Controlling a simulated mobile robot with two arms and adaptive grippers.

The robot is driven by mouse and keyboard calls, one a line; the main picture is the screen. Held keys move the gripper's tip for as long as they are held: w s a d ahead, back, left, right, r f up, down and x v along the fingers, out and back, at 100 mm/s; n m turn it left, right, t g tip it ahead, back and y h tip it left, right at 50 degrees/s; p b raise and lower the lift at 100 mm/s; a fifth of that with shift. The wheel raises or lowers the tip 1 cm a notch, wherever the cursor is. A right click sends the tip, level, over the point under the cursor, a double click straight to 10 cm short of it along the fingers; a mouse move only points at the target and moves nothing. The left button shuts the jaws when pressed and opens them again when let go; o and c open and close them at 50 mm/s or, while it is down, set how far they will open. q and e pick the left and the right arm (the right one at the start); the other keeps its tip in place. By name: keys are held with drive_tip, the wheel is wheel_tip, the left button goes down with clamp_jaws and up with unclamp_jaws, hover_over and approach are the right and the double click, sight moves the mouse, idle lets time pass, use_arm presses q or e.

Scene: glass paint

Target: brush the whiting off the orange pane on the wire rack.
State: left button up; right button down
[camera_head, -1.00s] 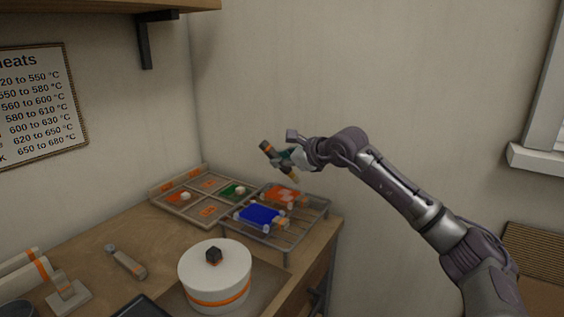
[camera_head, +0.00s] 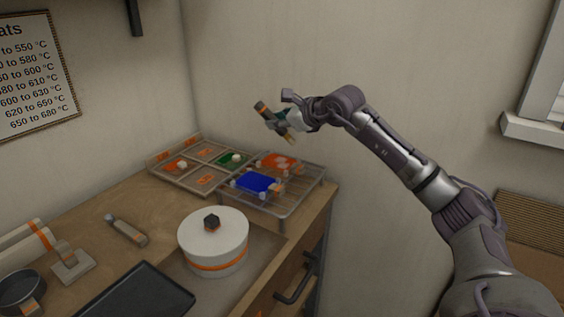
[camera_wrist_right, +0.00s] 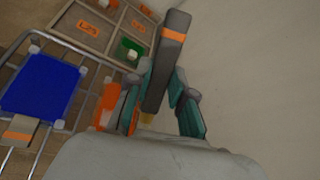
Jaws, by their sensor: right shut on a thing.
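My right gripper (camera_head: 280,120) is shut on a brush (camera_head: 262,108) with a dark grey handle and an orange band. The brush is tilted, its pale bristle end pointing down and right, in the air above the wire rack (camera_head: 300,198). The brush handle also shows in the right wrist view (camera_wrist_right: 172,55). The orange pane (camera_head: 270,158) lies on the back of the rack with pale whitish patches on it. In the right wrist view the orange pane (camera_wrist_right: 110,108) is mostly hidden behind my gripper. My left gripper is not in view.
A blue pane (camera_head: 256,183) lies on the rack's front part. A compartment tray (camera_head: 186,186) with a green piece (camera_head: 229,162) stands behind left. A white lidded pot (camera_head: 213,240), a black tray (camera_head: 135,297) and a scraper-like tool (camera_head: 126,230) occupy the bench.

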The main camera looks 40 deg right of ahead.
drive_tip(key=shift+r, duration=0.1)
idle(0.3)
wheel_tip(320, 180, up, 11)
drive_tip(key=p, duration=0.8)
